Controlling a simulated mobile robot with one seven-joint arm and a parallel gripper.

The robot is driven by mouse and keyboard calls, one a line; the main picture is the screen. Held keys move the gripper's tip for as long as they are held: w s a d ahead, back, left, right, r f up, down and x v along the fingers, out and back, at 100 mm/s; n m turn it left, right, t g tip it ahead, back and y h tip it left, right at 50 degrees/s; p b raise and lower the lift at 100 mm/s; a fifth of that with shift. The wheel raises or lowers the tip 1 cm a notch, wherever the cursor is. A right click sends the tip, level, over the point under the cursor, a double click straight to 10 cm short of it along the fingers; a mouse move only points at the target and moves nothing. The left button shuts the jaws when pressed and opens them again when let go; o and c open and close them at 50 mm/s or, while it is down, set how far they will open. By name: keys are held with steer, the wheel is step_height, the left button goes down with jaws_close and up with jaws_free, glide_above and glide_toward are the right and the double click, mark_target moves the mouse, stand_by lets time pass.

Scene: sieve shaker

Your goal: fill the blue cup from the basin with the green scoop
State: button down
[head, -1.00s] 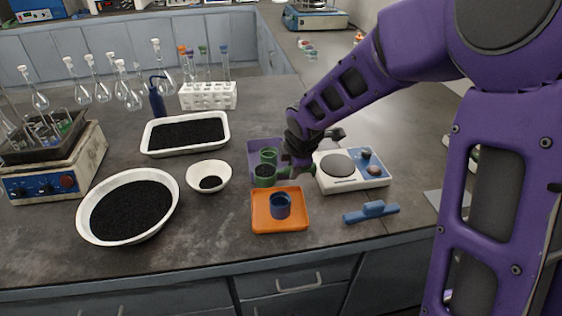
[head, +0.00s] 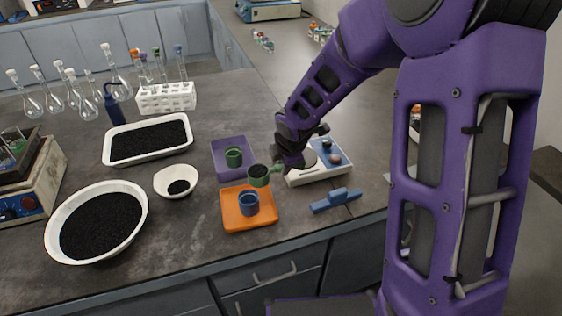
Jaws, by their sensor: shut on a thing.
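My gripper (head: 281,167) is shut on the handle of the green scoop (head: 259,176). The scoop is held level over the gap between the trays and holds black grains. The blue cup (head: 248,205) stands upright in the orange tray (head: 231,222), just below and left of the scoop in the picture. I cannot tell whether the cup holds any grains. The basin (head: 60,243), a large round white dish full of black grains, stands at the front left, well away from my gripper.
A green cup (head: 233,157) stands in a purple tray (head: 218,146) behind the orange one. A white balance (head: 320,173) and a blue tool (head: 335,200) lie to the right. A small white bowl (head: 164,175) and a white rectangular tray (head: 111,157) hold black grains. Glassware stands at the back left.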

steer(key=shift+a, duration=0.1)
steer(key=shift+a+f+h, duration=0.1)
steer(key=shift+f+h, duration=0.05)
steer(key=shift+h, duration=0.45)
steer(key=shift+f+t+h+b, duration=0.3)
steer(key=shift+f+b, duration=0.05)
steer(key=shift+b, duration=0.3)
steer(key=shift+n+b, duration=0.3)
steer(key=shift+b, duration=0.55)
steer(key=shift+a+f+h+b, duration=0.1)
steer(key=shift+h+b, duration=0.3)
